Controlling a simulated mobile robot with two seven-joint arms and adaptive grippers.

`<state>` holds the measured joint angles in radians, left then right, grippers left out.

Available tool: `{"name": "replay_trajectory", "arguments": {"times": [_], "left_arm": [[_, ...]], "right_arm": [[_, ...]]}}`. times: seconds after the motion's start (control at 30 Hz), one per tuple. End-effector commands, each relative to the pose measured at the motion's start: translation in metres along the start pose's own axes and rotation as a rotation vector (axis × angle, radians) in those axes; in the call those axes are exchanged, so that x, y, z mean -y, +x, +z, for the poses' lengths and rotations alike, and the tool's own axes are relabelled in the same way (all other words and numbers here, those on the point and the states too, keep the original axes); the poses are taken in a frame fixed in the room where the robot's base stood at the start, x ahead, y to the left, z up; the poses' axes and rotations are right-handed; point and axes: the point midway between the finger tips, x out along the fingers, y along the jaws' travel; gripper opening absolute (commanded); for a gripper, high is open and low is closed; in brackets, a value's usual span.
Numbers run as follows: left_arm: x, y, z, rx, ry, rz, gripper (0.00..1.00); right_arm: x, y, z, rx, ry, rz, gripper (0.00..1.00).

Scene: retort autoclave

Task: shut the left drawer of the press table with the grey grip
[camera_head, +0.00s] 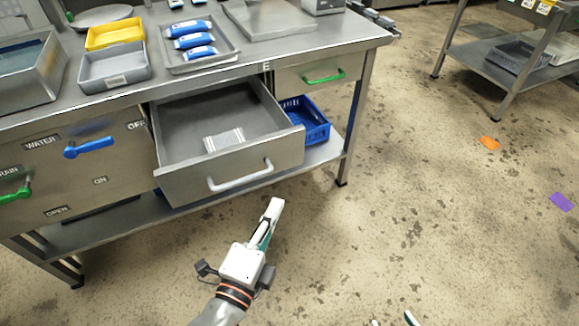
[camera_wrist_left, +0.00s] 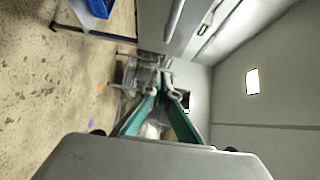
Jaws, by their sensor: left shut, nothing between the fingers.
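The left drawer (camera_head: 232,165) of the press table is pulled well out, with a pale grey bar grip (camera_head: 240,177) on its front. A small light packet (camera_head: 224,139) lies inside it. My left gripper (camera_head: 277,205) is shut and empty, in front of the drawer and apart from the grip in the picture. In the left wrist view, the drawer's grey grip (camera_wrist_left: 175,20) shows at the top, beyond the gripper's teal fingers (camera_wrist_left: 160,90). Only the fingertips of my right gripper (camera_head: 393,319) show at the bottom edge of the head view, spread apart.
Right of it is a closed drawer with a green grip (camera_head: 324,77), above a blue crate (camera_head: 306,120) on the lower shelf. A panel with a blue lever (camera_head: 90,147) is at left. Trays stand on top. The floor (camera_head: 420,200) at right is largely clear.

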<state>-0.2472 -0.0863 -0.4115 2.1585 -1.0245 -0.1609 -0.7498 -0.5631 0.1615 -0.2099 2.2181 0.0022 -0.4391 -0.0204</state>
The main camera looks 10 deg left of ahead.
Motion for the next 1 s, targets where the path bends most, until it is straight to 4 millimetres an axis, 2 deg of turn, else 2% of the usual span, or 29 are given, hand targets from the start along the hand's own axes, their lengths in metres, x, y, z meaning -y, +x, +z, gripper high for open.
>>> {"name": "replay_trajectory", "arguments": {"times": [0.17, 0.67, 0.7, 1.0], "left_arm": [[0.007, 0.017, 0.0, -0.001, 0.008, -0.012, 0.0], [0.004, 0.102, 0.0, -0.001, 0.004, -0.006, 0.0], [0.004, 0.106, 0.006, 0.0, 0.008, -0.006, 0.0], [0.003, 0.126, 0.027, 0.0, 0.002, -0.004, 0.0]], "right_arm": [[-0.002, -0.001, -0.005, -0.007, -0.002, 0.003, 0.46], [-0.001, -0.001, 0.0, 0.001, -0.001, 0.003, 0.46], [-0.002, -0.001, -0.002, -0.001, -0.002, 0.003, 0.46], [-0.002, -0.002, -0.001, 0.001, 0.0, 0.004, 0.46]]}}
